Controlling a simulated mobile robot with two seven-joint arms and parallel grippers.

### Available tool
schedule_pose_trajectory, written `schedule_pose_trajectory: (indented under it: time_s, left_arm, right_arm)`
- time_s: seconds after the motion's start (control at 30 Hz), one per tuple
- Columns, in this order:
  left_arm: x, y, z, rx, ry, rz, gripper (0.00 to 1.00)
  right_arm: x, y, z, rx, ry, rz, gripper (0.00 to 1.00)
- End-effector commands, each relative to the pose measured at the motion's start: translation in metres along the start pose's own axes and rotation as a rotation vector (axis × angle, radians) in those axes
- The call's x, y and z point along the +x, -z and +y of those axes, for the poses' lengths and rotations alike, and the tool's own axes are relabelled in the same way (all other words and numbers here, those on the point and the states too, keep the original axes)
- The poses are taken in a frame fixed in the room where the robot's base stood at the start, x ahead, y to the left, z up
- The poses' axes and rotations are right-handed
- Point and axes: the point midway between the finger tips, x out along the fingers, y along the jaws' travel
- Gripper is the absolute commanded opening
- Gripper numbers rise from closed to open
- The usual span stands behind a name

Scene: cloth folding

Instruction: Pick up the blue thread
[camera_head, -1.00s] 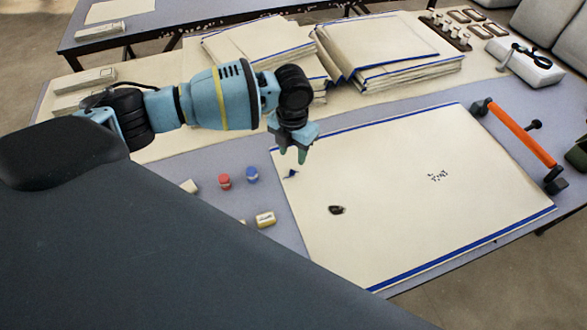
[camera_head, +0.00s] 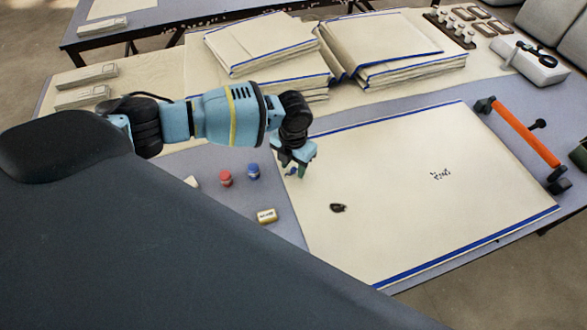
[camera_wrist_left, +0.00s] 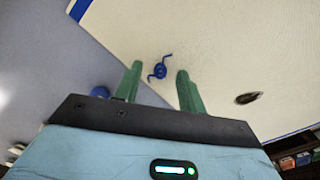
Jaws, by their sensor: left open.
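The blue thread (camera_wrist_left: 160,70) is a small dark blue piece with curled ends on the cream cloth (camera_head: 400,220), near its left edge. In the head view the thread (camera_head: 290,172) is small and partly hidden by my left gripper (camera_head: 295,163). In the left wrist view the green fingers of my left gripper (camera_wrist_left: 159,80) are apart, with the thread showing between and just beyond their tips. The gripper is empty, and I cannot tell its exact height above the cloth. My right gripper is not in view.
A red spool (camera_head: 226,179), a blue spool (camera_head: 253,171) and a small tan block (camera_head: 266,216) stand left of the cloth. A dark oval item (camera_head: 338,208) lies on the cloth. Stacked folded cloths (camera_head: 390,50) are behind. An orange-handled tool (camera_head: 525,132) lies at the right.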

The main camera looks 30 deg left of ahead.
Motion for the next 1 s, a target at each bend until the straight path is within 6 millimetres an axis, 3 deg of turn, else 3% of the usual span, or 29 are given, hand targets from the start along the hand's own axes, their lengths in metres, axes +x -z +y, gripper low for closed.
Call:
schedule_pose_trajectory:
  time_s: [0.03, 0.33, 0.77, 1.0]
  left_arm:
    - [0.0, 0.0, 0.0, 0.0, 0.0, 0.0, 0.4]
    - [0.0, 0.0, 0.0, -0.001, 0.0, 0.0, 0.02]
    - [-0.003, 0.0, 0.0, -0.001, 0.0, 0.0, 0.02]
    - [-0.024, -0.001, 0.001, -0.001, 0.001, -0.002, 0.02]
  right_arm:
    - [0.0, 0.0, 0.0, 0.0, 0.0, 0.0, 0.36]
    - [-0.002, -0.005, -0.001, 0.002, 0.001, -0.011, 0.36]
    - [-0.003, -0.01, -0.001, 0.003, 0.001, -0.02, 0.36]
    - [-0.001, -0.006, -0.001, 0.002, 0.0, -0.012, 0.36]
